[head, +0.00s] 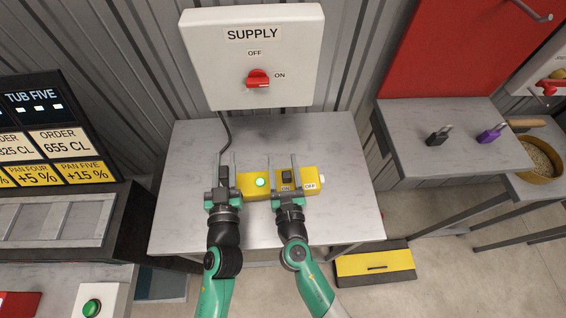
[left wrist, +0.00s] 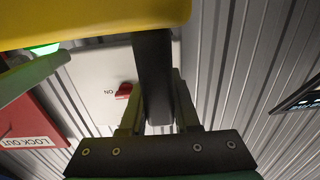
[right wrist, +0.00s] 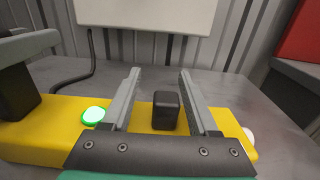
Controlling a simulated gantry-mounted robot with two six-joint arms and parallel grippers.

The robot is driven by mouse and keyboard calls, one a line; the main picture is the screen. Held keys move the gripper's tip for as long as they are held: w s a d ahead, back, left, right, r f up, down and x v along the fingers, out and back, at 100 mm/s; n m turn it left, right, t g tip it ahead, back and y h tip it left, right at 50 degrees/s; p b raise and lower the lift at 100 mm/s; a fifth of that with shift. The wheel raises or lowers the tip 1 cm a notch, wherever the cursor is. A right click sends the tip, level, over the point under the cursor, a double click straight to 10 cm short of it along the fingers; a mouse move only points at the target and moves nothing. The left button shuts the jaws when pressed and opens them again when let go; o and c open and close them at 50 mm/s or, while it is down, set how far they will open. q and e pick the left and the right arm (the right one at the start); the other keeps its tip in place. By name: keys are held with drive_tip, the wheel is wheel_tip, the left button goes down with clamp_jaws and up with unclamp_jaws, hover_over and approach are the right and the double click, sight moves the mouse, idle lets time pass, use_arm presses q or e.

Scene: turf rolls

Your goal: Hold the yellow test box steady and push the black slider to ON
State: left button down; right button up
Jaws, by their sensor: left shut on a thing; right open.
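The yellow test box (head: 248,190) lies on the grey table. A green lamp (head: 260,182) on its top is lit. The black slider (head: 286,176) stands up from the box, left of the OFF label (head: 310,186) and behind a smaller label that is hard to read. My left gripper (head: 225,166) is shut on a black upright grip (right wrist: 14,90) at the box's left end; it also shows in the left wrist view (left wrist: 153,75). My right gripper (right wrist: 158,78) is open, its fingers either side of the slider (right wrist: 165,110), with gaps showing on both sides.
A white SUPPLY box (head: 290,40) with a red knob (head: 257,78) is at the back, its cable running down to the table (head: 330,150). A white knob (head: 322,178) is at the test box's right end. Free table lies to the right. A side shelf (head: 460,160) stands further right.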

use_arm(q)
drive_tip(key=shift+f, duration=0.35)
use_arm(e)
drive_tip(key=s, duration=1.2)
drive_tip(key=shift+d, duration=0.25)
drive_tip(key=shift+w, duration=0.1)
use_arm(q)
drive_tip(key=c, duration=0.6)
unclamp_jaws()
drive_tip(key=shift+s+r, duration=0.1)
drive_tip(key=shift+o, duration=0.2)
drive_tip(key=shift+r, duration=0.1)
